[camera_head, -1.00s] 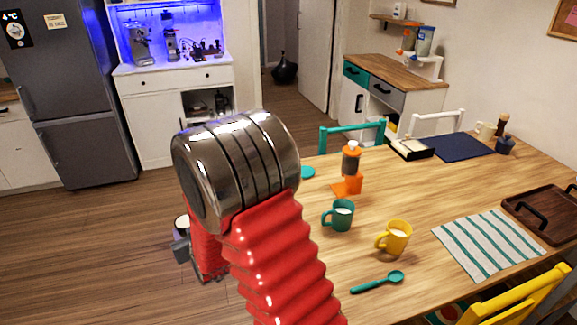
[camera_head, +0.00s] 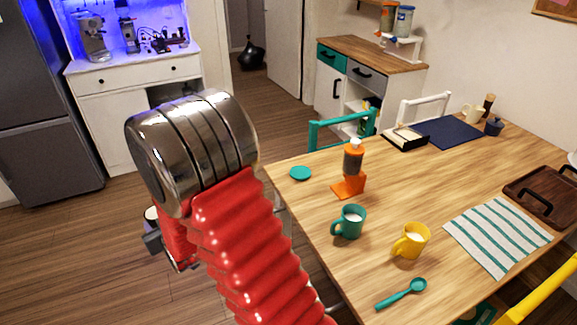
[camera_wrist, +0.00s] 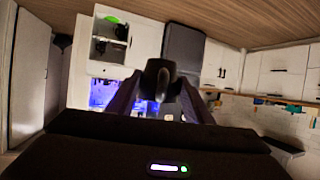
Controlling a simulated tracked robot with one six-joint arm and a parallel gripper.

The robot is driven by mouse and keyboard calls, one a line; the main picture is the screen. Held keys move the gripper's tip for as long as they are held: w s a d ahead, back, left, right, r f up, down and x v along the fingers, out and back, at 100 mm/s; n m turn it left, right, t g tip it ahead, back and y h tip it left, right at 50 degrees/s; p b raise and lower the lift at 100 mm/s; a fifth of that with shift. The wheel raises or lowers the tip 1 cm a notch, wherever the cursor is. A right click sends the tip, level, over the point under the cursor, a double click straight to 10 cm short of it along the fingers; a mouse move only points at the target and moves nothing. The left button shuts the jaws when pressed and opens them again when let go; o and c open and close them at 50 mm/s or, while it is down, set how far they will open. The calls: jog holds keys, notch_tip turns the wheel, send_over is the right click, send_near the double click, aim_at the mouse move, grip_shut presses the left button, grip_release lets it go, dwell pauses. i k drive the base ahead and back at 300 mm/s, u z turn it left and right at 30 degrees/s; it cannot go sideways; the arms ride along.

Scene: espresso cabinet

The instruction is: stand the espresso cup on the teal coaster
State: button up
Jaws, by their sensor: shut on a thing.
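An orange coffee device (camera_head: 350,172) stands right of the coaster. A teal mug (camera_head: 349,222), a yellow mug (camera_head: 413,241) and a teal spoon (camera_head: 402,293) are nearer. A teal chair (camera_head: 343,127) stands behind the table. The coffee cabinet (camera_head: 135,85) is at back left.

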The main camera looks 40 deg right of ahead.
aim_at(302, 174)
jog(key=z, duration=0.05)
jog(key=i, duration=0.6)
jog(key=z, duration=0.65)
jog(key=i, duration=0.85)
jog(key=z, duration=0.6)
